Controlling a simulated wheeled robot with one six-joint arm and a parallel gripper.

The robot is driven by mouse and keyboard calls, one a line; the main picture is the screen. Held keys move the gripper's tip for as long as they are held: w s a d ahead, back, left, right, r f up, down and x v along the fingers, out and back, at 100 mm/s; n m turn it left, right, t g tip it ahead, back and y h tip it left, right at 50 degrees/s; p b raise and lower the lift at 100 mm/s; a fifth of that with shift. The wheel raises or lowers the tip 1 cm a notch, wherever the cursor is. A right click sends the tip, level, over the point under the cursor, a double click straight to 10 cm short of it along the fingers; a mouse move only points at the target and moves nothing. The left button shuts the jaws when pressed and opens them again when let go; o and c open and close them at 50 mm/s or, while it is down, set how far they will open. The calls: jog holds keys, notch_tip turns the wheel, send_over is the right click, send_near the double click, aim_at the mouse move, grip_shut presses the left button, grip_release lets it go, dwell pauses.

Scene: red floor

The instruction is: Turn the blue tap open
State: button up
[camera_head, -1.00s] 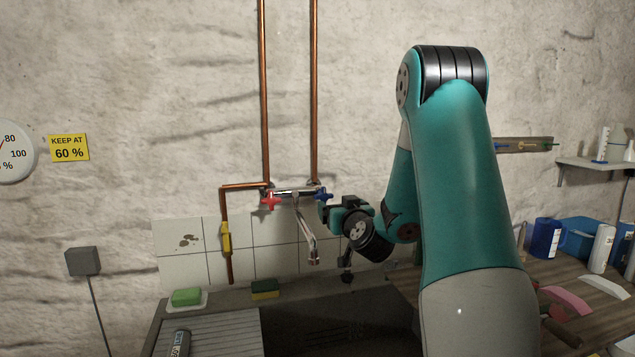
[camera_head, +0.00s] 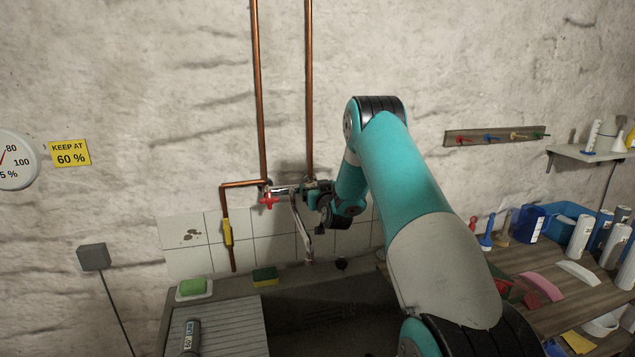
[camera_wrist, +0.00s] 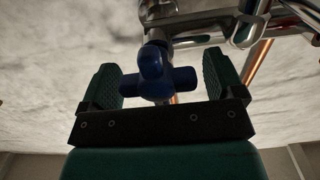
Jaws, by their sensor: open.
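The blue tap handle (camera_wrist: 155,75) is a cross-shaped knob on the chrome mixer. In the wrist view it sits between the two fingers of my gripper (camera_wrist: 162,85). In the head view my gripper (camera_head: 310,190) is at the right end of the mixer and hides the blue handle. The red tap handle (camera_head: 269,200) is at the left end. The chrome spout (camera_head: 301,228) hangs down between them.
Copper pipes (camera_head: 260,95) run up the wall above the mixer. Below is a sink with a ribbed drainboard (camera_head: 222,325), a green soap (camera_head: 193,287) and a sponge (camera_head: 265,274). To the right is a cluttered wooden bench (camera_head: 520,272) with bottles and tools.

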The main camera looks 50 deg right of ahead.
jog(key=shift+w, duration=0.2)
jog(key=c, duration=0.9)
